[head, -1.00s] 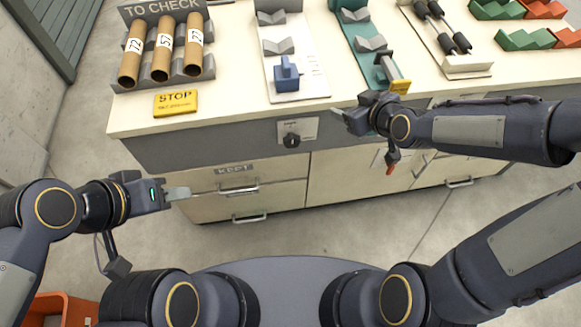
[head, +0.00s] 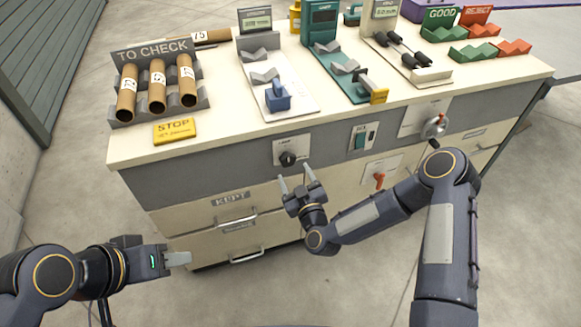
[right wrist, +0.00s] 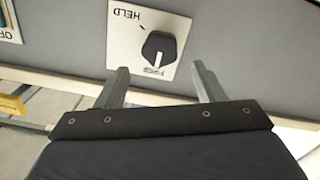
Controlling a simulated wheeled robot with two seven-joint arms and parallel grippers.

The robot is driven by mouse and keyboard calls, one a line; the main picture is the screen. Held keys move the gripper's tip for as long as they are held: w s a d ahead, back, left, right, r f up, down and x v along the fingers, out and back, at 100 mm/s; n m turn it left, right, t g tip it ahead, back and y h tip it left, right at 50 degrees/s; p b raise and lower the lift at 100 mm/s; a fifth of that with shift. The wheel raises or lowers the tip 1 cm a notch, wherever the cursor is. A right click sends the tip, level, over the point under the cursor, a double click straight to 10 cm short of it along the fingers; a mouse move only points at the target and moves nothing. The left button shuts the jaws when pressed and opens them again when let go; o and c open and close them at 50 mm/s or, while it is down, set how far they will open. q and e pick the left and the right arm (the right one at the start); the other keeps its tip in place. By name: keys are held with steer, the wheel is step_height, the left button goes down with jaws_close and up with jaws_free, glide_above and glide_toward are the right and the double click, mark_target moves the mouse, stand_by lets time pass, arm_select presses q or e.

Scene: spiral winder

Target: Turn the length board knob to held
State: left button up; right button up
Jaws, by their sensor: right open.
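The length board knob (head: 288,159) is a black knob on a white plate (head: 303,145) on the bench's grey front panel. In the right wrist view the knob (right wrist: 158,48) appears upside down, with the HELD label at upper left. Its white pointer line points down in that picture, toward the other label by the plate's lower edge, not at HELD. My right gripper (head: 296,178) is open and empty, just in front of and below the knob; its fingers are apart from it. My left gripper (head: 178,258) is off to the left, away from the panel, apparently empty.
Below are drawers with handles (head: 237,222).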

mark_target(288, 161)
steer(key=x, duration=0.5)
steer(key=c, duration=1)
